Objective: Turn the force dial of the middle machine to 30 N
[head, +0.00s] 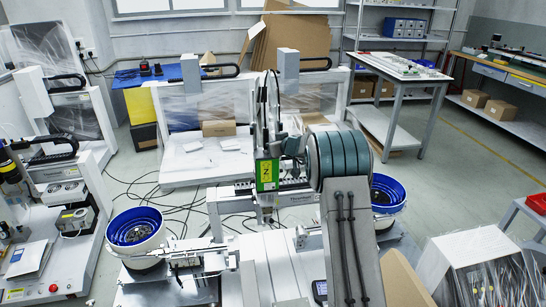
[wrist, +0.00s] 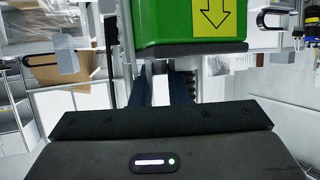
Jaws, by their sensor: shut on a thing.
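The middle machine is a gantry (head: 320,193) with a green housing (head: 266,174) carrying a yellow Z label. In the wrist view the green housing (wrist: 175,22) fills the top, with a yellow arrow label (wrist: 214,16). My gripper (wrist: 161,84) is right below and in front of the housing. Its two dark fingers are shut on a small pale part between them, which appears to be the force dial (wrist: 160,85). The dial's scale and setting cannot be read. In the head view my arm covers most of the gripper's contact.
Blue-rimmed bowls (head: 135,229) and (head: 387,193) stand left and right of the gantry. A similar machine (head: 62,190) is at the left, and another with plastic sheeting (head: 200,105) behind. A covered crate (head: 480,262) is at the lower right. Cables lie on the floor.

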